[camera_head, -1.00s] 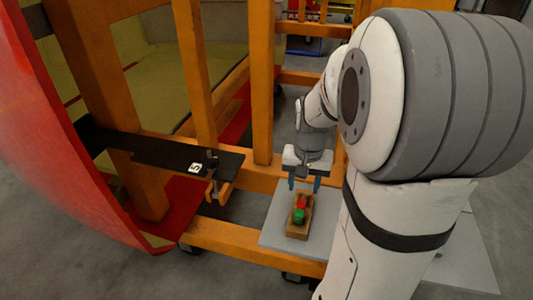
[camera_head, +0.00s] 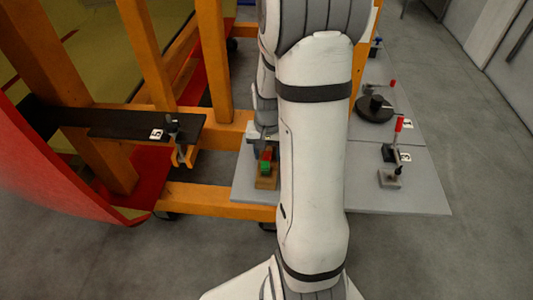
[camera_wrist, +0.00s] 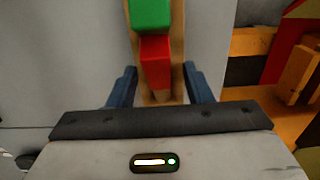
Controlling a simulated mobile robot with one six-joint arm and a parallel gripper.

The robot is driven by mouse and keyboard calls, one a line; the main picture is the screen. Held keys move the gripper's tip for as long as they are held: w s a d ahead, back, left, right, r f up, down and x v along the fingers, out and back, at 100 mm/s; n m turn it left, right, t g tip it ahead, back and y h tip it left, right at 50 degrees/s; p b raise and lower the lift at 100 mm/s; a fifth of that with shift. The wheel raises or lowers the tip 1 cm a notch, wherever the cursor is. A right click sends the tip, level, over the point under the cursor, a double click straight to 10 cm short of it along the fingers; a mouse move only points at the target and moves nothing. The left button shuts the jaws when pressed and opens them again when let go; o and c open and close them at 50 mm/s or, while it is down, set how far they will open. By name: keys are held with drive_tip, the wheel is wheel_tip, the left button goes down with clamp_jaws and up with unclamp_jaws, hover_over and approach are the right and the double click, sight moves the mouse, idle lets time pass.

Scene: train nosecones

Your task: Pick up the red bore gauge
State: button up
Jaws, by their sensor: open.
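The red bore gauge shows as a red block (camera_wrist: 156,62) in a narrow wooden tray (camera_wrist: 161,99), end to end with a green block (camera_wrist: 150,14). In the head view the red block (camera_head: 266,154) sits behind the green one (camera_head: 265,168), and the tray (camera_head: 266,184) lies on a grey board. My gripper (camera_wrist: 162,84) is open, with one blue finger on each side of the tray's near end. The red block lies between and just beyond the fingertips. I cannot tell whether the fingers touch the tray. In the head view my arm hides most of the gripper.
Orange frame posts (camera_head: 215,60) stand behind and left of the board. A black shelf (camera_head: 135,123) with a clamp and a red curved shell (camera_head: 50,165) are at left. Red-handled clamps (camera_head: 399,125) and a black round part (camera_head: 374,108) stand on grey boards at right.

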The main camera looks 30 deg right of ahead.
drive_tip(key=shift+c, duration=0.4)
clamp_jaws()
drive_tip(key=shift+r, duration=0.1)
